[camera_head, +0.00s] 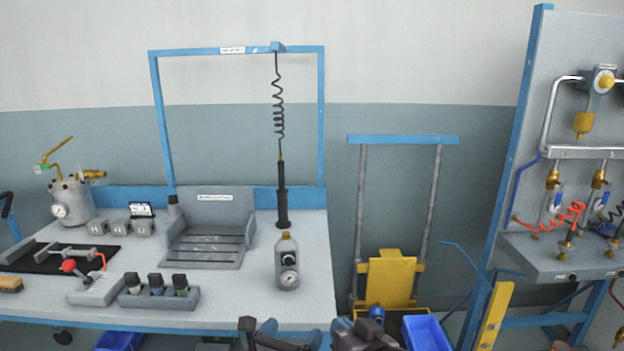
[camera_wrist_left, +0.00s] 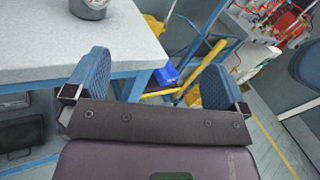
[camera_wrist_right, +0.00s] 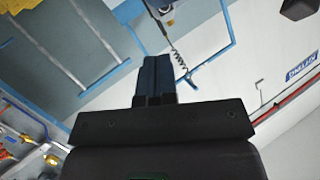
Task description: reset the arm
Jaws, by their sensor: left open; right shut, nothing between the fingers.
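My left gripper (camera_head: 257,330) shows at the bottom edge of the head view, in front of the bench. In the left wrist view its two blue fingers (camera_wrist_left: 155,85) stand wide apart with nothing between them. My right gripper (camera_head: 345,326) is just to the right of it at the bottom edge of the head view. In the right wrist view its blue fingers (camera_wrist_right: 153,78) are pressed together and hold nothing. It points up toward the wall and the blue frame. Most of both arms is out of the head view.
The workbench (camera_head: 225,290) carries a gauge bottle (camera_head: 287,265), a rack of small bottles (camera_head: 158,292), a grey tray (camera_head: 208,235) and a metal pot (camera_head: 72,200). A black tool (camera_head: 282,195) hangs from the blue frame. A yellow cart (camera_head: 391,280), blue bin (camera_head: 426,333) and valve panel (camera_head: 560,210) stand right.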

